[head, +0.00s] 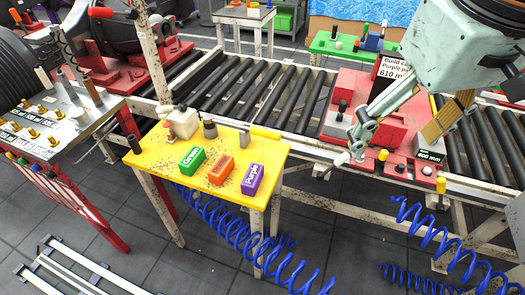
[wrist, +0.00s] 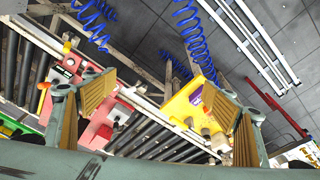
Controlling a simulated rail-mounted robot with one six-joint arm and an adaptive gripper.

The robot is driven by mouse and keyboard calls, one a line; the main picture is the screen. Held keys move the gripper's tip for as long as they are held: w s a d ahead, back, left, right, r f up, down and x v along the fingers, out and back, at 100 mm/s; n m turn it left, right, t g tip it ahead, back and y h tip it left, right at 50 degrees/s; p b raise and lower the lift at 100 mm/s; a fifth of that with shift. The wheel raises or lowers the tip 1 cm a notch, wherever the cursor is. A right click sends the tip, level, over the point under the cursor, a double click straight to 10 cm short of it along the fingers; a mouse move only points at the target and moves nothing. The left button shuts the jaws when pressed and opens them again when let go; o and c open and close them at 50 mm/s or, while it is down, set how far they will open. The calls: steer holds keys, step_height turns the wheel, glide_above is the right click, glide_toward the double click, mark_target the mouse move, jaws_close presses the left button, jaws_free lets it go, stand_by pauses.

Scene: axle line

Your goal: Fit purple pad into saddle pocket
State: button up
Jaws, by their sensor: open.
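The purple pad (head: 252,180) is a small block labelled "Purple". It lies on the right part of the yellow table (head: 222,203), and a bit of it shows in the wrist view (wrist: 197,97). The red saddle fixture (head: 372,130) stands on the roller line at the right, partly behind my arm. I cannot make out its pocket. My gripper (head: 388,148) appears in front of and above the fixture in the head view. Its fingers are wide apart, and the wrist view shows nothing between the fingertips (wrist: 160,86).
A green pad (head: 192,160) and an orange pad (head: 220,170) lie left of the purple one. A white device (head: 183,122) and dark cylinders stand along the table's back. Blue coiled hoses (head: 235,225) hang below.

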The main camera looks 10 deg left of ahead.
steer(key=w+a+f+n+g+p, duration=0.1)
steer(key=w+a+f+n, duration=0.1)
steer(key=w+a, duration=0.25)
steer(key=w+a+f+n, duration=0.1)
steer(key=w+a+f, duration=0.2)
steer(key=w, duration=0.2)
steer(key=n+g+p, duration=0.2)
steer(key=n+p, duration=0.4)
steer(key=n, duration=0.3)
glide_above(254, 174)
step_height(254, 174, down, 21)
steer(key=shift+f+h, duration=0.15)
steer(key=shift+h, duration=0.15)
steer(key=shift+f, duration=0.15)
steer(key=shift+f, duration=4.15)
steer(key=shift+f, duration=0.15)
